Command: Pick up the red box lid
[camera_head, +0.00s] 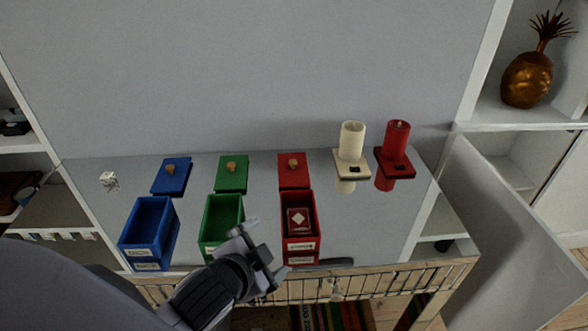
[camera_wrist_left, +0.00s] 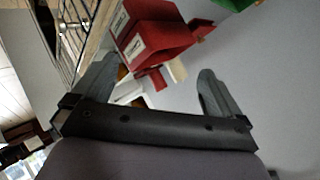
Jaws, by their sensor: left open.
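The red box lid (camera_head: 294,175) lies flat on the grey tabletop, just behind the red box, with a small wooden knob (camera_head: 293,162) on top. The red box (camera_head: 315,222) is open, with a red item bearing a white diamond inside. It also shows in the left wrist view (camera_wrist_left: 150,40), tilted. My left gripper (camera_head: 266,248) is open and empty at the front, between the green and red boxes, well short of the lid. Its two fingers are spread apart in the left wrist view (camera_wrist_left: 155,75). My right gripper is not in view.
A green box (camera_head: 205,238) and a blue box (camera_head: 125,240) stand open to the left, their lids (camera_head: 233,180) (camera_head: 170,184) behind them. A cream candle (camera_head: 351,140) and a red candle (camera_head: 396,138) stand in holders right of the lid. A wall rises behind.

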